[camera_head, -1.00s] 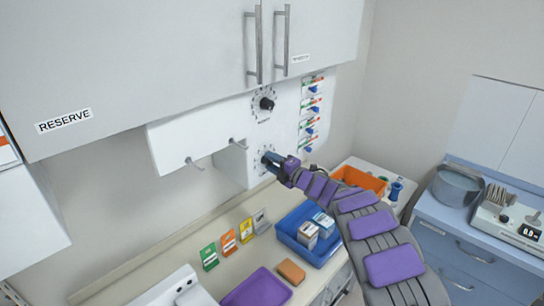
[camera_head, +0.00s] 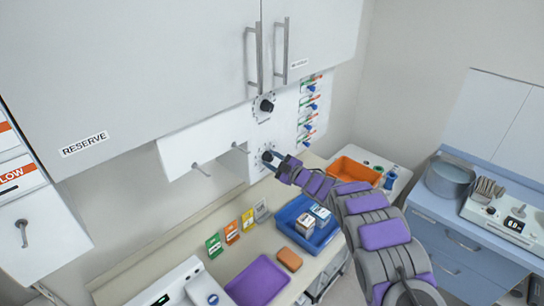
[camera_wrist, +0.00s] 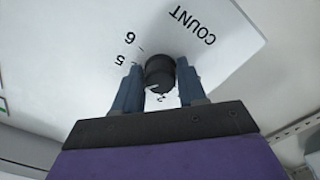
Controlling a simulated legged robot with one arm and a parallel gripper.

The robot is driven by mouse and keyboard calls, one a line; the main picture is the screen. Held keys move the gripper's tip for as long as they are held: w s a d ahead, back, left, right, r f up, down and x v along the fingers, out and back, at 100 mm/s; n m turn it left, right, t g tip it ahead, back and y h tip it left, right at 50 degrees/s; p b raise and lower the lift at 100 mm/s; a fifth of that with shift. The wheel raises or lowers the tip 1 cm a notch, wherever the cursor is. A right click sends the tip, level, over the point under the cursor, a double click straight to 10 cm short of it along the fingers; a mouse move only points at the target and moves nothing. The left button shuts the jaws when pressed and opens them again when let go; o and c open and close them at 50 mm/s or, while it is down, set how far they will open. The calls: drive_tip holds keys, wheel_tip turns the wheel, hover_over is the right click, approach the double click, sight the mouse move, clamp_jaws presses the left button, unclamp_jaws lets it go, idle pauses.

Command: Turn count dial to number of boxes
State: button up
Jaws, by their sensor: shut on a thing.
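The count dial is a black knob (camera_wrist: 159,73) on a white panel marked COUNT, with the numbers 6 and 5 at its upper left and a 2 just below it in the wrist view. My gripper (camera_wrist: 160,88) has a finger on each side of the knob and is shut on it. In the head view my gripper (camera_head: 274,160) meets the lower dial (camera_head: 267,156) on the wall panel. Two small white boxes, one with an orange mark (camera_head: 305,226) and one bluish (camera_head: 320,215), stand in a blue tray (camera_head: 325,244). The dial's pointer setting is unclear.
Another black dial (camera_head: 267,105) sits above. Coloured levers (camera_head: 308,108) line the panel's right. Grey cabinets (camera_head: 150,70) overhang. Below are a purple tray (camera_head: 258,281), an orange block (camera_head: 289,259), several coloured cards (camera_head: 232,232) and an orange bin (camera_head: 354,172).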

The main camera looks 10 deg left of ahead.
drive_tip(key=shift+f+m+p, duration=0.3)
drive_tip(key=shift+f+m, duration=0.05)
drive_tip(key=shift+m, duration=0.15)
drive_tip(key=o, duration=1)
drive_tip(key=shift+o, duration=0.2)
drive_tip(key=shift+r, duration=0.2)
drive_tip(key=b+v, duration=0.1)
drive_tip(key=v, duration=1.6)
drive_tip(key=shift+b, duration=0.4)
drive_tip(key=shift+s+d+f, duration=0.1)
drive_tip(key=shift+d, duration=0.05)
